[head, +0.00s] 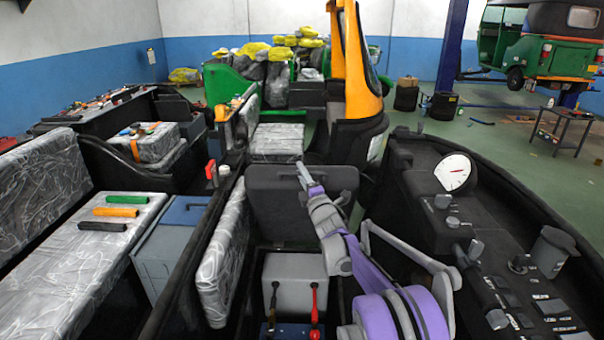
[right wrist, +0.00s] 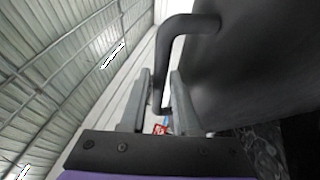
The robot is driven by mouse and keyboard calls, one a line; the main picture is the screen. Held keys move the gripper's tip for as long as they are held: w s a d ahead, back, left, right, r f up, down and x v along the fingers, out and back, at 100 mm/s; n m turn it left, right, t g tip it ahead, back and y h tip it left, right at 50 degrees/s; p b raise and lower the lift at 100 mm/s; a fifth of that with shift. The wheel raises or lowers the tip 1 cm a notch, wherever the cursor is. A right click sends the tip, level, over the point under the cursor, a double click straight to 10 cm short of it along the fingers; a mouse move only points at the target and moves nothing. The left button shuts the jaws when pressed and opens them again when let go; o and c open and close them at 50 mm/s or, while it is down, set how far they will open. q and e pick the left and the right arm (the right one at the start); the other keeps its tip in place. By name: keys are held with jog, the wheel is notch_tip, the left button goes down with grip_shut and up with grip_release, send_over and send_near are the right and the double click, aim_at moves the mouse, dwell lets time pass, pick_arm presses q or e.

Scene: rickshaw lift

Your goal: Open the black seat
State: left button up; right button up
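The black seat (head: 290,205) is in the middle of the head view, tilted up, with its broad face towards me. In the right wrist view the black seat (right wrist: 245,70) fills the right side, and its bent black handle (right wrist: 168,40) sticks out to the left. My right gripper (head: 308,180) is at the seat's top edge. In the right wrist view the fingers of my right gripper (right wrist: 160,98) are on either side of the handle and look closed on it. My left gripper is not in view.
A grey box (head: 293,283) with red and black levers stands below the seat. A dark control console (head: 470,240) with a gauge is on the right. A wrapped bench (head: 80,265) with coloured grips is on the left. An orange and black part rises behind the seat.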

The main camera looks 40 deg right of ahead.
jog(key=shift+c, duration=0.2)
grip_shut()
jog(key=shift+s+f, duration=0.1)
dwell(1.1)
